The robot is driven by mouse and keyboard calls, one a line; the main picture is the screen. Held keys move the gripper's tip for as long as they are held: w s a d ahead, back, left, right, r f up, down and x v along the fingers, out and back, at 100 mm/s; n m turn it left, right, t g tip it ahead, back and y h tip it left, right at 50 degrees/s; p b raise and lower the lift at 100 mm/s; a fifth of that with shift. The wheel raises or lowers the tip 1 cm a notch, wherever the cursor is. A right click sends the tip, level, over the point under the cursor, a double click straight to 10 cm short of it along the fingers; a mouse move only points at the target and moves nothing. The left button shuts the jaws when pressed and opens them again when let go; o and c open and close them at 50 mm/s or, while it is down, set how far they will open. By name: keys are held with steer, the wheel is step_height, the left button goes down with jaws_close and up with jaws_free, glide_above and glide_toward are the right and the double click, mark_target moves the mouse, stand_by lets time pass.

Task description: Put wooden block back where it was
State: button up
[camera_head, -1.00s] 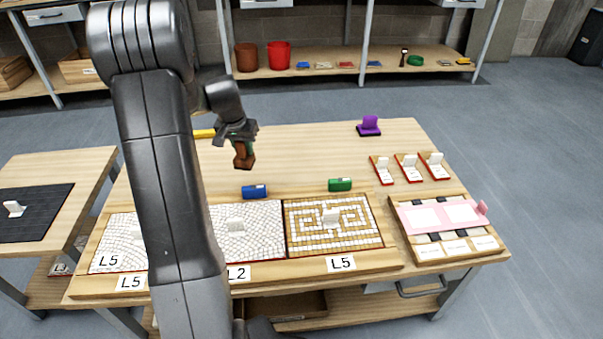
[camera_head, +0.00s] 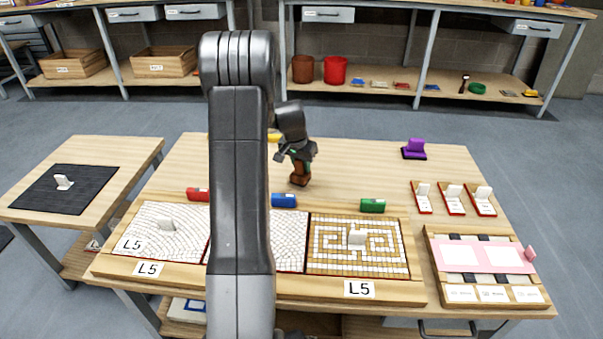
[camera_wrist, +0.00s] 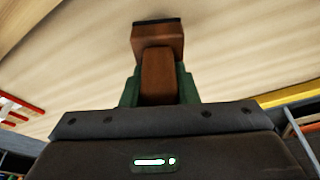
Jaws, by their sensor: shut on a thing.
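The wooden block (camera_head: 299,179) is brown, held in my gripper (camera_head: 297,160) over the back middle of the table, behind the blue block. In the wrist view the wooden block (camera_wrist: 158,75) sits between green finger pads, with a wider brown part with a dark edge at its far end. My gripper is shut on it. It is close to the tabletop; I cannot tell whether it touches. My arm hides part of the table and the middle panel.
Red (camera_head: 198,194), blue (camera_head: 284,200) and green (camera_head: 372,205) blocks stand behind the mosaic panels. A patterned panel (camera_head: 330,262) is at front right. A purple object (camera_head: 414,149) stands at the back right. A yellow item (camera_head: 273,138) lies at the back. The tabletop between is clear.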

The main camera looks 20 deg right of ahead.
steer(key=shift+f, duration=1.15)
steer(key=shift+f+b, duration=0.25)
steer(key=shift+b, duration=0.05)
steer(key=o, duration=1)
steer(key=shift+r, duration=0.1)
steer(key=p+v, duration=0.3)
steer(key=v, duration=0.9)
steer(key=shift+r, duration=0.15)
